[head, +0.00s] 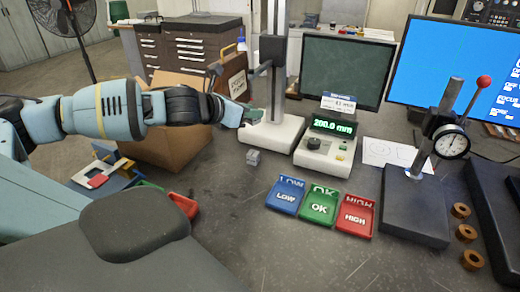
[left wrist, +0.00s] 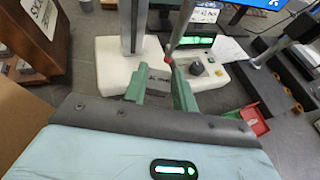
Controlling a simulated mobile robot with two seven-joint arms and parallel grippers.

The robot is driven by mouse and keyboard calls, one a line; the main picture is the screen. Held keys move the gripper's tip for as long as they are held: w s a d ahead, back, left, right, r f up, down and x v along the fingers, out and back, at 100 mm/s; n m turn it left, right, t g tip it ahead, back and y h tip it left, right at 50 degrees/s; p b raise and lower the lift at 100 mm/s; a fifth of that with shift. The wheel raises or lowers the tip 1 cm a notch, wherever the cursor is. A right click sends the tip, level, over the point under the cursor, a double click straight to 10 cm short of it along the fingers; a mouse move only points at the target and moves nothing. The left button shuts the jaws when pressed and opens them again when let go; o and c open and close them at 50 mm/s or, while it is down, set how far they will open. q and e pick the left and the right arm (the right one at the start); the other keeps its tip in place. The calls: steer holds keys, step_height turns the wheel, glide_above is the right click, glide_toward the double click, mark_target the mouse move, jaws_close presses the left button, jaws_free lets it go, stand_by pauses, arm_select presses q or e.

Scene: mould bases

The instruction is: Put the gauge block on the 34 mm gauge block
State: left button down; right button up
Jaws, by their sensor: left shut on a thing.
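My left gripper (head: 250,114) is over the white base of the height gauge (head: 270,134), close to its column. In the left wrist view its green fingers (left wrist: 160,78) are shut on a small grey gauge block (left wrist: 160,87), which lies between them and is partly hidden. The red probe tip (left wrist: 168,60) shows just beyond the fingertips. Another small grey block (head: 253,157) stands on the table in front of the gauge base; its marking is too small to read. My right gripper is not in view.
The display unit (head: 322,149) reads 200.0 mm. Blue LOW (head: 286,197), green OK (head: 320,206) and red HIGH (head: 355,217) trays stand in front. A dial gauge stand (head: 415,210) and bronze rings (head: 466,233) are at right. The table's front middle is clear.

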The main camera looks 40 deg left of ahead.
arm_select(q)
steer(key=shift+s, duration=0.1)
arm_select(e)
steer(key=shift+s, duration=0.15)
